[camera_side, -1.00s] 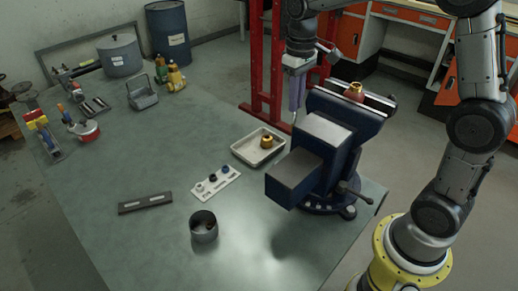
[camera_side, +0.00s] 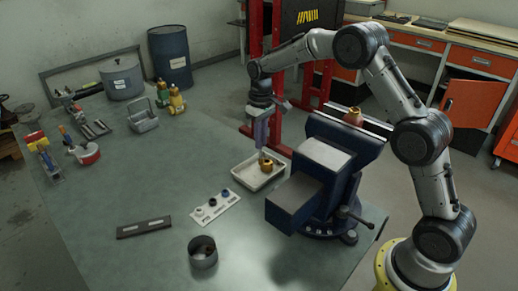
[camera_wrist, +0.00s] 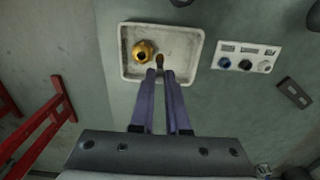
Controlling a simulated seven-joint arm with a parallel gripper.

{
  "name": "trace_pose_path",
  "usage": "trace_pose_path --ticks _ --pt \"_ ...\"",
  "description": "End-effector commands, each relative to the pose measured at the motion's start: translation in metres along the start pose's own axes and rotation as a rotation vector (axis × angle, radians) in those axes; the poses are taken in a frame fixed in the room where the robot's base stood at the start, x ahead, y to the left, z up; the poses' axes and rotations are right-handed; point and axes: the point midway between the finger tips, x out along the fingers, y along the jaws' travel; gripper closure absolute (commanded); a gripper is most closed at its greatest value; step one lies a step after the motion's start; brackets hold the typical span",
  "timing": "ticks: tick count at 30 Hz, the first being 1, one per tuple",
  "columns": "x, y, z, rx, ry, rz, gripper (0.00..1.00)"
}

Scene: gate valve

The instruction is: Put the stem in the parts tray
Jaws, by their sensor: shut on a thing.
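The parts tray (camera_side: 248,177) is a shallow white tray on the bench, left of the blue vise. It also shows in the wrist view (camera_wrist: 190,78). A brass nut-like part (camera_side: 266,165) lies inside it, at the left of the tray in the wrist view (camera_wrist: 144,50). My gripper (camera_side: 260,152) is over the tray, pointing down. In the wrist view its fingertips (camera_wrist: 160,72) are shut on the stem (camera_wrist: 159,61), a small dark brownish piece whose end shows just beyond the tips. Most of the stem is hidden. I cannot tell whether it touches the tray floor.
The blue vise (camera_side: 325,155) stands right of the tray with a brass and red valve part (camera_side: 353,116) on top. A white holder (camera_side: 214,206) with dark and blue rings, a grey cup (camera_side: 203,252) and a dark bar (camera_side: 143,227) lie nearby.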

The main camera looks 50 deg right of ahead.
Motion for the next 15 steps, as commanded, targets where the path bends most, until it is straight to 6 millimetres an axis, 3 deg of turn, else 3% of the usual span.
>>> trace_pose_path --ticks 5,12,15 --pt "0.007 0.001 -0.007 0.0 0.001 0.0 1.0" --pt "0.037 0.001 -0.008 0.0 -0.002 0.0 1.0" --pt "0.041 0.001 -0.009 0.0 0.002 0.0 1.0"
